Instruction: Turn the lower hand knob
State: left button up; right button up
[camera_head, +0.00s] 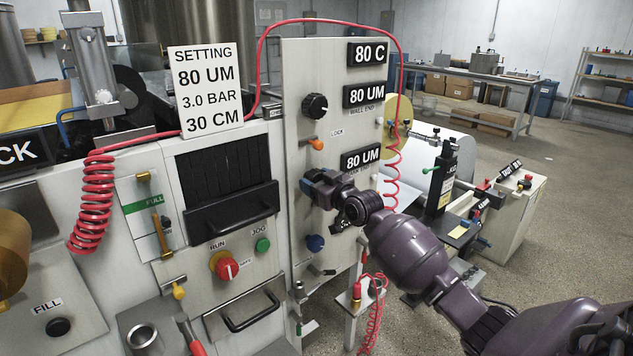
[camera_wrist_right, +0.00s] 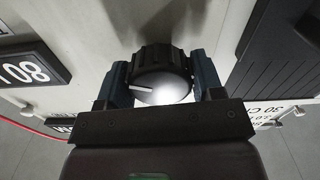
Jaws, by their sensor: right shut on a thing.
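The lower hand knob (camera_wrist_right: 160,72) is black and ribbed with a white pointer line. In the right wrist view it sits between the two blue fingers of my right gripper (camera_wrist_right: 161,82), which is shut on it from both sides. In the head view my right gripper (camera_head: 316,188) is against the grey panel (camera_head: 299,72), left of the lower 80 UM display (camera_head: 362,157), and hides the lower knob. The upper black knob (camera_head: 315,106) shows above it, free of the gripper. My left gripper is not in view.
An orange lock lever (camera_head: 316,144) is just above my gripper and a blue knob (camera_head: 315,243) below it. A coiled red hose (camera_head: 391,172) hangs right of the panel, near my right arm. A dark slotted window (camera_head: 224,165) is on the left.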

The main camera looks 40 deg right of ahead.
jog(key=shift+r+m+p, duration=0.15)
jog(key=shift+m+p, duration=0.2)
jog(key=shift+m, duration=0.15)
jog(key=shift+m+p, duration=0.4)
jog(key=shift+m, duration=0.3)
jog(key=shift+m+p, duration=0.35)
jog(key=shift+m, duration=0.45)
jog(key=shift+m+p, duration=0.4)
jog(key=shift+m, duration=1.4)
